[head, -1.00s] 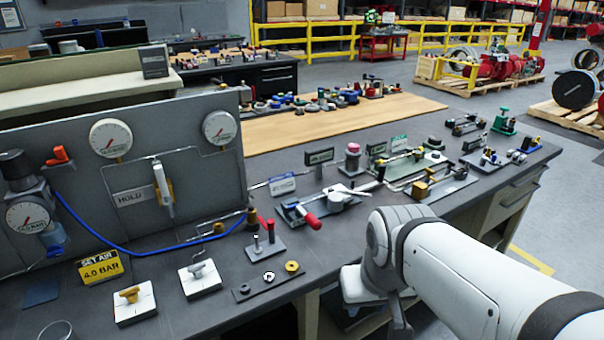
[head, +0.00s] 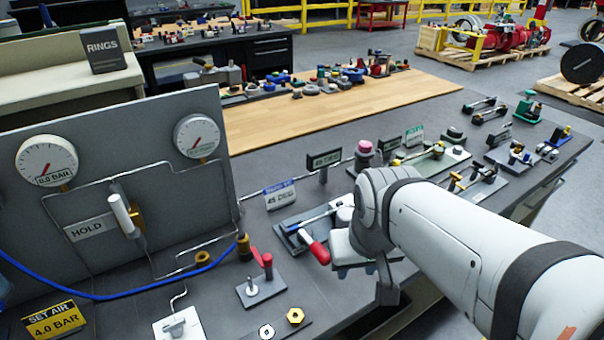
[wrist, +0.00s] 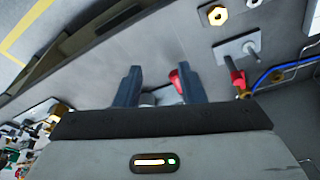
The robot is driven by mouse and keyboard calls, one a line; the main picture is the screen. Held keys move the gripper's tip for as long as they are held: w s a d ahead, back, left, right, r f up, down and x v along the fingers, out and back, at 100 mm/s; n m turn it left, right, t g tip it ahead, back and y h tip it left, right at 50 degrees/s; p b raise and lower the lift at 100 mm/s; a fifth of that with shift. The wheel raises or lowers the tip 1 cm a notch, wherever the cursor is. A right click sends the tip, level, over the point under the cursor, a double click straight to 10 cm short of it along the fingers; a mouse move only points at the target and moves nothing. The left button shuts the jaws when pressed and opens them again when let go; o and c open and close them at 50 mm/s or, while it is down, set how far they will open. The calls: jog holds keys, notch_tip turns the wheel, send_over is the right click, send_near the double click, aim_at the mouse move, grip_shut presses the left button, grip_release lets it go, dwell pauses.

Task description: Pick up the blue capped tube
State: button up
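I cannot clearly pick out a blue capped tube in either view. A thin blue-handled tool (head: 312,218) lies on a dark tray beside a red handle (head: 315,248), left of my arm in the head view. The red handle also shows in the wrist view (wrist: 177,80), close to the right finger. My gripper (wrist: 159,85) is open over the bench, its two dark fingers apart. No held thing shows between them; grey parts are seen beyond the gap. In the head view my arm hides part of the bench.
A small stand with a red-topped post (head: 262,290) and a plate with a brass nut (head: 295,317) sit near the front edge. The gauge panel (head: 110,200) and blue hose (head: 130,292) stand at left. Several fixtures and signs fill the bench beyond my arm.

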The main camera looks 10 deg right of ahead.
jog(key=n+y+p, duration=0.1)
jog(key=n+p, duration=0.1)
jog(key=n, duration=2.1)
send_near(320, 216)
jog(key=p+x, duration=0.1)
jog(key=x, duration=0.6)
jog(key=shift+w+f, duration=0.1)
jog(key=shift+f, duration=0.25)
jog(key=shift+c, duration=0.3)
grip_shut()
